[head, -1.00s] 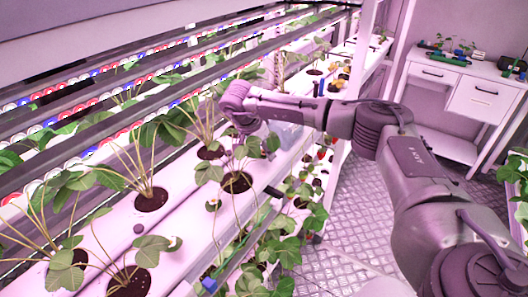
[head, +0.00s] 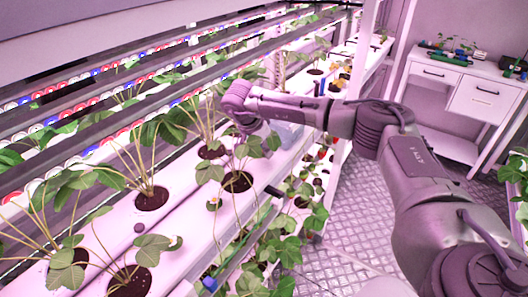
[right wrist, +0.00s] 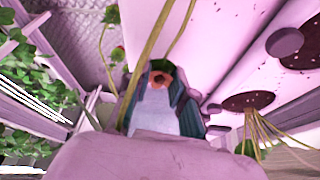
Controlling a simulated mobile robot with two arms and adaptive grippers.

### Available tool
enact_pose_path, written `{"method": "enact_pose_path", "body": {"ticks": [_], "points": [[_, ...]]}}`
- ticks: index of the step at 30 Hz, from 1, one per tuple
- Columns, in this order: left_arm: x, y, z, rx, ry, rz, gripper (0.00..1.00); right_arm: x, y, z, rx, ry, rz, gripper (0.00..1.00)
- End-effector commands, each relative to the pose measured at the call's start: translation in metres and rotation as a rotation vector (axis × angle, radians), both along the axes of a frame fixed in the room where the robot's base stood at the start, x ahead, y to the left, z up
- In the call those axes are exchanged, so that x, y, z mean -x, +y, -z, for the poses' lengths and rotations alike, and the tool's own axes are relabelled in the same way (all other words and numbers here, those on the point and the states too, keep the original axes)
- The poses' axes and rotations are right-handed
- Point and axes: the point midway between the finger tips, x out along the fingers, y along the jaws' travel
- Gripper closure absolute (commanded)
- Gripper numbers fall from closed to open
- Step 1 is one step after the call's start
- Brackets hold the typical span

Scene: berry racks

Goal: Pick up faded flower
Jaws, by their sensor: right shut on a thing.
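My right gripper (right wrist: 161,84) is shut on a small orange-brown faded flower (right wrist: 160,78), which shows between its fingertips in the right wrist view. Long green stems run up close beside the fingers. In the head view my right gripper (head: 246,126) hangs low among the leaves of a strawberry plant (head: 237,181) on the white rack. Leaves partly cover it there, and I cannot make out the held flower in that view. My left gripper is in neither view.
Several potted plants stand in round holes along the white gutter (head: 100,235). A small pale flower (head: 213,204) is on a nearer plant. Red berries hang at the rack's aisle side. The patterned floor (head: 350,210) is clear; a white desk (head: 480,95) stands at back right.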

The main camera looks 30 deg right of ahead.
Motion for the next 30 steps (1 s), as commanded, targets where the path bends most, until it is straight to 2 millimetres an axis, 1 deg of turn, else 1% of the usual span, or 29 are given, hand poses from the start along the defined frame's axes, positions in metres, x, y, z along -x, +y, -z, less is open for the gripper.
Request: {"method": "enact_pose_path", "body": {"ticks": [8, 9, 11, 14, 21, 24, 27, 30], "points": [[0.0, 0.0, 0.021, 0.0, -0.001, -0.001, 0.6, -0.001, 0.003, -0.031, -0.001, -0.005, -0.003, 0.85], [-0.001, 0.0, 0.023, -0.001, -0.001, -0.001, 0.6, 0.001, 0.013, -0.028, -0.001, -0.002, -0.006, 0.85], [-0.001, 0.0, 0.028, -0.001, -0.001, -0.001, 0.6, 0.004, 0.025, -0.028, -0.001, -0.002, -0.007, 0.85], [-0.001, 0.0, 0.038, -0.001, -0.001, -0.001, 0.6, 0.009, 0.05, -0.027, -0.002, -0.002, -0.007, 0.85], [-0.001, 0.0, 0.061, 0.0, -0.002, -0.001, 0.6, 0.024, 0.116, -0.027, -0.001, -0.003, -0.007, 0.85], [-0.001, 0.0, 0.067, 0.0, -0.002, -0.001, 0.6, 0.029, 0.139, -0.028, 0.0, -0.002, -0.006, 0.85], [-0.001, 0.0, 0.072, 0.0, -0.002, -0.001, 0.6, 0.033, 0.156, -0.029, -0.001, -0.002, -0.004, 0.85], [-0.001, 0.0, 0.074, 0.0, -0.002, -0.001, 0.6, 0.035, 0.167, -0.03, 0.0, -0.001, -0.003, 0.85]]}}
